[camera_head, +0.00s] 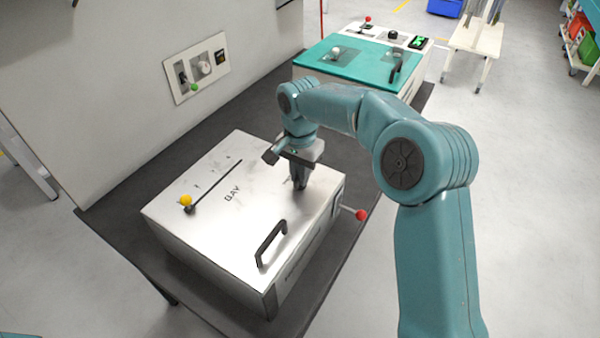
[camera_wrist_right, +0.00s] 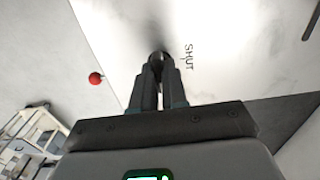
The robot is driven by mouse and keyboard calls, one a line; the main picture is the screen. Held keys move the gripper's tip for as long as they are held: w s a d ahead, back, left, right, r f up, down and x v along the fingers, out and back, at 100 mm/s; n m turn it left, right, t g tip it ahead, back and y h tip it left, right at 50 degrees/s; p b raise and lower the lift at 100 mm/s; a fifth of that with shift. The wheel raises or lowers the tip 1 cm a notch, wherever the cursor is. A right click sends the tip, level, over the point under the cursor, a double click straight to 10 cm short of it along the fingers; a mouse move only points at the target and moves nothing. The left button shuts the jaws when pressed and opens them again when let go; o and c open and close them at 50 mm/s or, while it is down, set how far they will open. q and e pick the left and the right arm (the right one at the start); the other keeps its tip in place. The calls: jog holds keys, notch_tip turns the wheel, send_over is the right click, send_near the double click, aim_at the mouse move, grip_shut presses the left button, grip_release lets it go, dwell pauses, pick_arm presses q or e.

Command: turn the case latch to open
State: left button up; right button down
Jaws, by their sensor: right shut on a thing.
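The silver case (camera_head: 205,235) marked BAY sits on a dark bench. My right gripper (camera_head: 299,184) points down at the top of the case, near its far right corner. In the right wrist view its fingers (camera_wrist_right: 158,78) are shut on a small dark round-ended piece, the case latch (camera_wrist_right: 158,56). The word SHUT is printed on the case beside the latch. The fingers hide most of the latch, so its angle is hard to tell. My left gripper is not in view.
The case also has a yellow-knobbed lever (camera_head: 186,201) at a slot, a black handle (camera_head: 271,244) and a red-knobbed lever (camera_head: 360,215) sticking out of its right side. A wall panel (camera_head: 197,68) and a teal-topped box (camera_head: 350,62) stand beyond.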

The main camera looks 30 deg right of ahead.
dwell(0.4)
jog(key=c, duration=1.2)
grip_release()
jog(key=shift+o, duration=0.2)
notch_tip(320, 180, up, 16)
jog(key=p, duration=0.2)
jog(key=shift+r, duration=0.2)
